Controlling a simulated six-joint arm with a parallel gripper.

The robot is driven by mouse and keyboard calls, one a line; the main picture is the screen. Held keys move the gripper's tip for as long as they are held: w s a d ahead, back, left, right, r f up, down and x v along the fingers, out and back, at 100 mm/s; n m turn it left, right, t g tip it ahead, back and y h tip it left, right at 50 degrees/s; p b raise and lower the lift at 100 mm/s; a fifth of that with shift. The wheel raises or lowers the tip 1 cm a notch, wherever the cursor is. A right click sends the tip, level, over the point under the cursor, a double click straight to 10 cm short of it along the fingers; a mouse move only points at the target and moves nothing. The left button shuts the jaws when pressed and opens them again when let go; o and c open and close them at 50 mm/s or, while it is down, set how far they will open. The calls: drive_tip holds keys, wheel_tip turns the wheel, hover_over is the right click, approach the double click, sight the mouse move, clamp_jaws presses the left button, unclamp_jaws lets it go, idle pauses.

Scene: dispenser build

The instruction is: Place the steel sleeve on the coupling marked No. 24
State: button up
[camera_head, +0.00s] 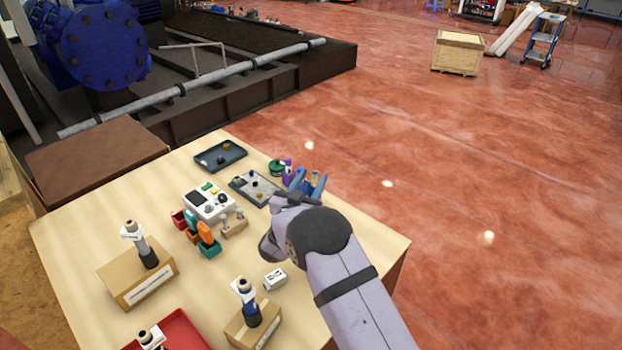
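My gripper (307,183) is at the far right part of the table, just right of a dark tray (240,183). Its two blue fingers stand apart, and I see nothing held between them. That tray holds several small parts in dark, pale and brass tones. A second dark tray (220,146) behind it holds a few small dark and brass parts. The steel sleeve and the coupling marked No. 24 cannot be told apart from the other small parts here; no number is readable.
Pipette-like devices stand on a left cardboard block (130,291) and a front block (262,331); another is by a red tray (185,328). A white control box (207,201), coloured bins (210,249), a small white box (275,279) and a green cup (276,168) also stand there.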

drive_tip(key=shift+r, duration=0.15)
drive_tip(key=b+v, duration=0.3)
drive_tip(key=v, duration=0.2)
wheel_tip(320, 180, up, 7)
drive_tip(key=b, duration=0.1)
idle(0.5)
drive_tip(key=s+d+f+n+g+y+p, duration=0.25)
drive_tip(key=s+d+f+g+y, duration=0.2)
drive_tip(key=s, duration=0.25)
drive_tip(key=s+d+f+n+g+y+p, duration=0.2)
drive_tip(key=s+d+f+n+g+y, duration=0.15)
drive_tip(key=s+d, duration=0.3)
drive_tip(key=s+d+f+g+b, duration=0.1)
drive_tip(key=s+f+g, duration=0.3)
drive_tip(key=s, duration=0.8)
drive_tip(key=s+d+f+m+g+h+b, duration=0.1)
drive_tip(key=s+f+g+b, duration=0.3)
drive_tip(key=s, duration=0.9)
drive_tip(key=shift+f+m+g, duration=0.3)
drive_tip(key=shift+f, duration=0.2)
